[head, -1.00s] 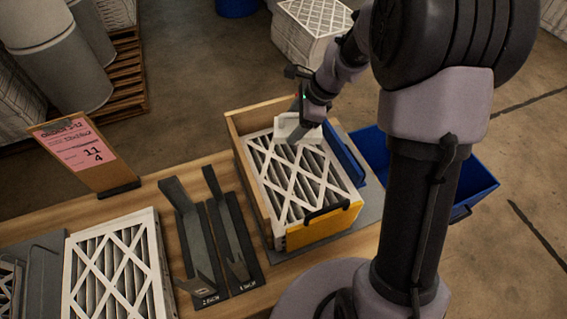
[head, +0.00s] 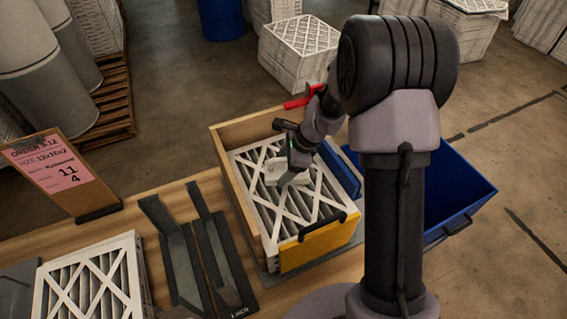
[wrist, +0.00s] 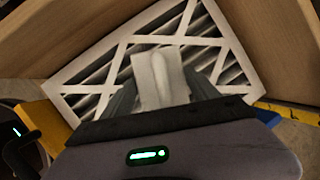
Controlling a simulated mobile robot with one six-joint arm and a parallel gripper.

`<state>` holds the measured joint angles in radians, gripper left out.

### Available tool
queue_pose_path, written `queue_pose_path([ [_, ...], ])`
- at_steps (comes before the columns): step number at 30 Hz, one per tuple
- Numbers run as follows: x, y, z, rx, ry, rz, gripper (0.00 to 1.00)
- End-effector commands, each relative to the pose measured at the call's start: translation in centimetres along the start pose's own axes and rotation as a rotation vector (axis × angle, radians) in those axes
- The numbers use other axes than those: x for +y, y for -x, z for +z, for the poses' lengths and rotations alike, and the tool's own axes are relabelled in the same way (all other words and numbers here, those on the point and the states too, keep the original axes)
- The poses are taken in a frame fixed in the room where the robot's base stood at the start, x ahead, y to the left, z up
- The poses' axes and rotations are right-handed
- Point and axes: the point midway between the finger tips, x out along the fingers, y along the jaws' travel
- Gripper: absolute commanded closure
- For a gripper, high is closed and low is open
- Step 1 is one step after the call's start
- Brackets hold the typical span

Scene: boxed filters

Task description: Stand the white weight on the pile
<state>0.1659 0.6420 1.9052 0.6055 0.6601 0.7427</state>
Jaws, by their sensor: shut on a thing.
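The pile is a stack of white-framed pleated filters (head: 309,205) in a wooden box with a yellow front. The white weight (head: 272,171) is over the rear middle part of the pile's top. In the wrist view the weight (wrist: 150,75) is a pale block with a raised rounded ridge, between my two dark fingers. My gripper (head: 286,177) is shut on it and points down at the pile. The top filter's white lattice (wrist: 118,55) shows around the weight. I cannot tell whether the weight's underside touches the filter.
The box's wooden walls (head: 229,190) rise around the pile, with a yellow front panel (head: 315,247). A blue bin (head: 455,190) stands to the right. Dark metal gauges (head: 190,265), another filter stack (head: 88,285) and an order sign (head: 58,172) are to the left.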

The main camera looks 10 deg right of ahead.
Motion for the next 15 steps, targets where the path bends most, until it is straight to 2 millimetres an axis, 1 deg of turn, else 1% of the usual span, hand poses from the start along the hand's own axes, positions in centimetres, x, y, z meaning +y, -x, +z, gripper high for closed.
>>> queue_pose_path([
  [3, 0.3, -1.9, -0.8, -0.001, -0.002, 0.001, 1.0],
  [5, 0.4, -2.7, -1.1, 0.0, -0.002, 0.0, 1.0],
  [6, 0.4, -2.9, -1.2, 0.0, -0.001, -0.001, 1.0],
  [11, 0.4, -2.8, -1.1, 0.0, 0.0, -0.002, 1.0],
  [12, 0.5, -2.9, -1.2, 0.001, -0.001, 0.001, 0.25],
  [15, 0.5, -2.9, -1.2, 0.0, -0.001, 0.001, 0.08],
])
